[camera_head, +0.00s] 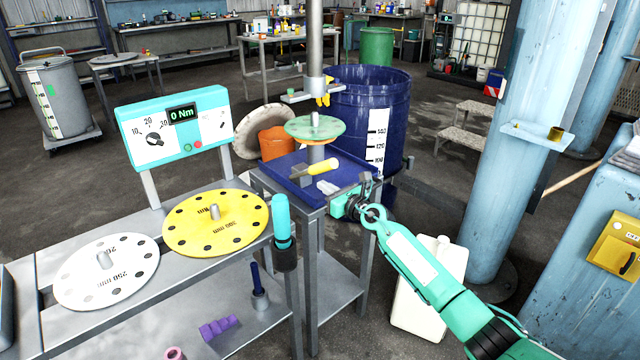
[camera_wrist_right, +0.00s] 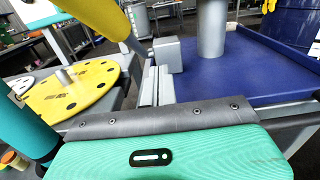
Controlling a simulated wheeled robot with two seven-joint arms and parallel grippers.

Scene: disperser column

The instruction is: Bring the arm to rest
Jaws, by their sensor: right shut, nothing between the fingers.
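My right gripper (camera_head: 334,193) is at the front edge of the small table with the blue top (camera_head: 345,158), its arm reaching in from the lower right. In the right wrist view its two pale fingers (camera_wrist_right: 156,86) are together with nothing between them. Just beyond the fingertips, a grey block (camera_wrist_right: 167,55) and a yellow handle (camera_wrist_right: 105,18) show close by. My left gripper is not in view.
A column with a green disc (camera_head: 315,128) rises from the blue top. A bench at left holds a yellow disc (camera_head: 235,222), a white disc (camera_head: 90,285) and a teal-handled tool (camera_head: 281,215). A blue drum (camera_head: 345,95) stands behind; a white canister (camera_head: 415,318) stands below my forearm.

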